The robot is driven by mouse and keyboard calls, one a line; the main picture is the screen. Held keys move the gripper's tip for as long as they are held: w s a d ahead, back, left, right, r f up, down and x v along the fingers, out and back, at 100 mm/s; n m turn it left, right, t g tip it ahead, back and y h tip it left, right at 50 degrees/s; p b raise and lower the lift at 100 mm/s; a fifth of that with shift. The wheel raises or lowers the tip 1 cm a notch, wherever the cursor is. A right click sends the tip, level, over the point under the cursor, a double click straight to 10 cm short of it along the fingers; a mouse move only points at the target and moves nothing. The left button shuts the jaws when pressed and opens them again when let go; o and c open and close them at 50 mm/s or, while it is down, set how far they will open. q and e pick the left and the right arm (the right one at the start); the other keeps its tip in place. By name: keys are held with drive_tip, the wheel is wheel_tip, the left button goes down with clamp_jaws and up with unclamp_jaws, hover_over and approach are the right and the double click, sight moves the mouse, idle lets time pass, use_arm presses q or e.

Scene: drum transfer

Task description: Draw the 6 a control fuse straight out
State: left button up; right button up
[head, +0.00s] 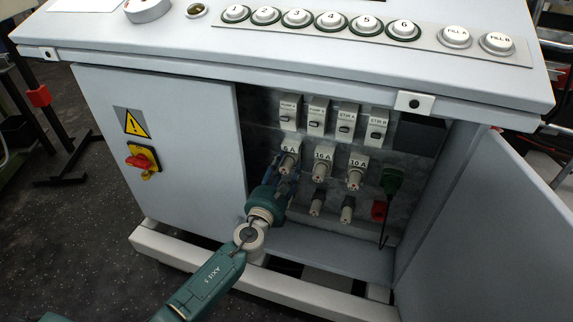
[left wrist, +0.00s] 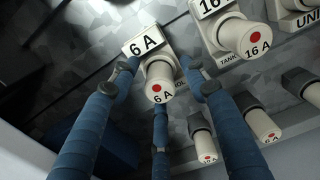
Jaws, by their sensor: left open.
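The 6 A control fuse (left wrist: 159,88) is a cream cap with a red dot, seated in its holder under a 6 A label in the left wrist view. In the head view the 6 A fuse (head: 287,164) is at the left of the fuse row, partly covered by my gripper. My left gripper (left wrist: 157,72) is open, with blue fingers on either side of the cap and a third below it. Gaps show between the side fingers and the cap. In the head view my left gripper (head: 285,182) reaches into the cabinet. My right gripper is not in view.
A 16 A fuse (left wrist: 247,42) sits close right of the 6 A one. Spare-looking fuses (left wrist: 204,150) are mounted below. Breakers (head: 318,114) are above. A green-handled tool (head: 391,182) hangs at right. The open cabinet door (head: 500,220) stands at right.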

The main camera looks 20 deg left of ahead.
sight(284, 171)
use_arm(q)
clamp_jaws()
drive_tip(key=shift+s, duration=0.1)
drive_tip(key=shift+s+a+p, duration=0.15)
drive_tip(key=shift+s+p, duration=0.35)
drive_tip(key=shift+s, duration=2.45)
